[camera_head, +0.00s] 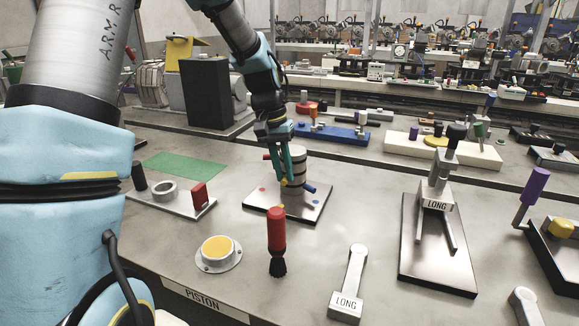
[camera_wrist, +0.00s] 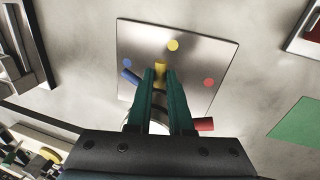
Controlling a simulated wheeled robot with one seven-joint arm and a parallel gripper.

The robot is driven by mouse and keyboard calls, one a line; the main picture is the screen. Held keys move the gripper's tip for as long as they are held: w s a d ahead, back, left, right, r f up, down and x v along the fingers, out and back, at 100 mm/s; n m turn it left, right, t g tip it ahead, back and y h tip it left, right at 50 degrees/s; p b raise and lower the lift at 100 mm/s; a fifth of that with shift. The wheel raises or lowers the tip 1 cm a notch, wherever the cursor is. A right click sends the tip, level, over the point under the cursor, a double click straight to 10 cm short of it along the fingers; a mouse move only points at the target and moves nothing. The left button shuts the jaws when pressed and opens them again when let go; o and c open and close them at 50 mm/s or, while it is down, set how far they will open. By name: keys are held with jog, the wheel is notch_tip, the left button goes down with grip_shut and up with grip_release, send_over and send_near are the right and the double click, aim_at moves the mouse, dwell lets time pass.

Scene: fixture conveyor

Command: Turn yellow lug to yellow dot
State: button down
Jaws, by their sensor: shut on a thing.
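A metal plate (camera_head: 262,212) carries a grey ribbed cylinder (camera_head: 298,158) with red (camera_head: 267,157), blue (camera_head: 309,187) and yellow lugs. In the wrist view the yellow lug (camera_wrist: 161,71) lies between the green fingers of my gripper (camera_wrist: 160,76), which is shut on it. The yellow dot (camera_wrist: 172,45) is on the plate just beyond the lug's tip and slightly right of it. The blue dot (camera_wrist: 127,60) is near the blue lug (camera_wrist: 131,77); the red dot (camera_wrist: 209,83) is apart from the red lug (camera_wrist: 204,124). In the head view my gripper (camera_head: 284,178) partly hides the yellow lug.
A red-handled brush (camera_head: 277,236) and a yellow-topped round fitting (camera_head: 217,249) stand in front of the plate. A fixture with a red block (camera_head: 200,195) is at left. A green mat (camera_head: 185,165) lies behind left.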

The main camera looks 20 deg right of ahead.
jog(key=shift+w+a+m, duration=0.15)
jog(key=shift+w+m, duration=0.1)
jog(key=shift+m, duration=0.15)
jog(key=c, duration=0.8)
grip_release()
jog(key=shift+r, duration=0.1)
jog(key=r, duration=0.3)
jog(key=w+a+r+b, duration=0.1)
jog(key=r, duration=0.6)
jog(key=shift+w+a+r, duration=0.15)
jog(key=shift+a+r, duration=0.05)
jog(key=shift+a, duration=0.05)
jog(key=s+a+f+n+t, duration=0.1)
jog(key=s+a+f+n, duration=0.1)
jog(key=a, duration=0.7)
jog(key=s+a+f+n+t+y, duration=0.1)
jog(key=s+a+f+n, duration=0.2)
jog(key=a, duration=0.6)
jog(key=s+a+f+n+t, duration=0.1)
jog(key=s+a+f, duration=0.3)
jog(key=a, duration=0.5)
notch_tip(320, 180, down, 2)
jog(key=shift+s+f+n+y, duration=0.1)
jog(key=shift+n+y, duration=0.2)
jog(key=shift+n, duration=0.4)
